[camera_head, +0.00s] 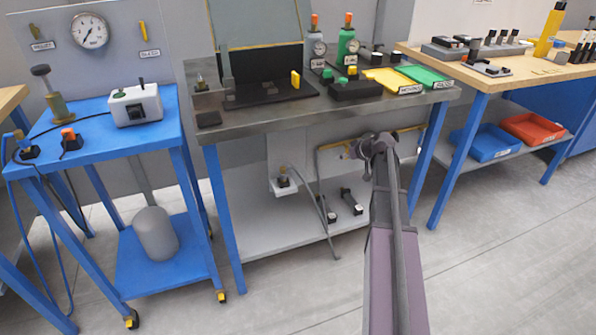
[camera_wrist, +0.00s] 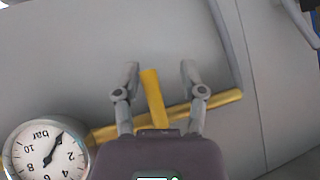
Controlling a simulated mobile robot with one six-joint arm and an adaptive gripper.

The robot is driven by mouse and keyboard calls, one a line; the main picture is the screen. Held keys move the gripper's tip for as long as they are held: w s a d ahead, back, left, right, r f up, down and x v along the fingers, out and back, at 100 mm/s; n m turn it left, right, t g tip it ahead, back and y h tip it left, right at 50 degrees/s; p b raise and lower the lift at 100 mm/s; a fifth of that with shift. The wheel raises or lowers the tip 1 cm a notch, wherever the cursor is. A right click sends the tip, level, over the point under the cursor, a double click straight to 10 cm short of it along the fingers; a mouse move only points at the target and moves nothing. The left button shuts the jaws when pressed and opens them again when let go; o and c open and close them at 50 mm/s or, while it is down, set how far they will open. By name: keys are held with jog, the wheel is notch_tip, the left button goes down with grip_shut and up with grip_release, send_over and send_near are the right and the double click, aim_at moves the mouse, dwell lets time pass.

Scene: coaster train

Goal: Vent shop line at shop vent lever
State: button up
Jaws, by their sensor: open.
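In the wrist view a short yellow lever (camera_wrist: 152,92) stands out from a yellow pipe (camera_wrist: 225,98) in front of a grey panel. My gripper (camera_wrist: 159,72) is open, with one finger on each side of the lever. The lever's upper end lies between the fingers, nearer the left one, and I see no clear contact. Its lower end is hidden behind my gripper body. In the head view my gripper (camera_head: 372,146) is below the middle bench top, and my arm hides the lever. Part of a yellow pipe (camera_head: 330,147) shows to its left there.
A round bar gauge (camera_wrist: 45,152) sits at lower left in the wrist view, close to my gripper. In the head view the bench top (camera_head: 225,122) is above my gripper, a lower shelf (camera_head: 262,238) below. A bench leg (camera_head: 428,150) stands to the right.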

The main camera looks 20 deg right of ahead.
jog(key=a+r+m+t+y+b, duration=0.3)
jog(key=m+t+y+b, duration=0.1)
jog(key=m+y+b, duration=0.55)
jog(key=b+v, duration=0.3)
jog(key=v, duration=1.1)
jog(key=s+a+r+n+g+h+p, duration=0.1)
jog(key=s+a+r+g+h+p, duration=0.1)
jog(key=a+p, duration=0.7)
jog(key=s+a+r+n+g+h+p, duration=0.2)
jog(key=a+r+g+p, duration=0.2)
jog(key=a+p, duration=0.5)
jog(key=s+a+r+n+g+h+p, duration=0.2)
jog(key=a+r+g+p, duration=0.1)
jog(key=a+p, duration=0.6)
jog(key=a+g, duration=0.1)
jog(key=a, duration=0.2)
jog(key=shift+a+r+g, duration=0.3)
jog(key=shift+r+g, duration=0.1)
dwell(0.6)
jog(key=shift+s+a, duration=0.1)
jog(key=shift+s, duration=0.05)
